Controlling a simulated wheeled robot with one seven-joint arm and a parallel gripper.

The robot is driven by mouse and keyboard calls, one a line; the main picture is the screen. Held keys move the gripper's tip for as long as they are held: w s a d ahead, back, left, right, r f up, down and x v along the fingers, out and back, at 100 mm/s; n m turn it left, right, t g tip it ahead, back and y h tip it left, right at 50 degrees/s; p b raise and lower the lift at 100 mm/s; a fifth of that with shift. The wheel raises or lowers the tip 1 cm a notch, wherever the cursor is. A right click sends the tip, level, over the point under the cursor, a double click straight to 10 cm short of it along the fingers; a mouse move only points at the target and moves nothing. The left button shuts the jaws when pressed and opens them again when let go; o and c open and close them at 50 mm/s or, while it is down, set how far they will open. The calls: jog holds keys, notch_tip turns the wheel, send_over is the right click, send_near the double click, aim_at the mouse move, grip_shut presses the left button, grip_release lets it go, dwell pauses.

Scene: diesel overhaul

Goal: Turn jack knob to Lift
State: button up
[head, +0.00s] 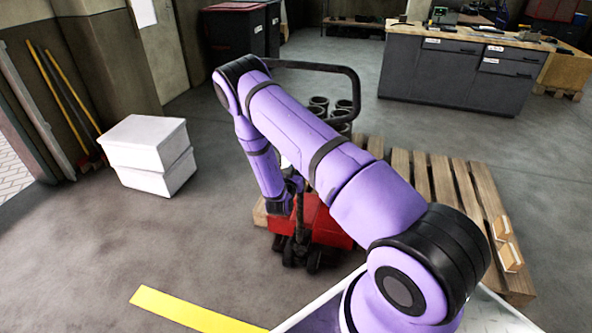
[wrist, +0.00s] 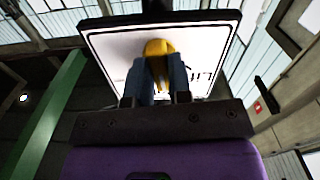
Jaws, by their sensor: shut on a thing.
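In the wrist view my gripper (wrist: 161,88) has its two fingers closed around a yellow knob (wrist: 158,47). Behind the knob is a white plate (wrist: 108,50) with a black border; part of a word, apparently "Lift", shows on it to the right of the fingers. The knob's exact angle is hard to tell. In the head view the red pallet jack (head: 327,225) stands beyond my arm, with its black looped handle (head: 335,68) rising behind the arm. The knob and fingertips are hidden or too small there.
A wooden pallet (head: 440,178) lies behind and right of the jack, with small boxes (head: 510,257) on its edge. Several dark cylinders (head: 340,113) stand behind my arm. White boxes (head: 150,155) are at left; a grey workbench (head: 462,75) is at the back.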

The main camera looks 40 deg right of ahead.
jog(key=n, duration=0.7)
jog(key=shift+n, duration=0.3)
jog(key=o, duration=1.5)
jog(key=shift+a, duration=0.15)
jog(key=shift+v, duration=3.4)
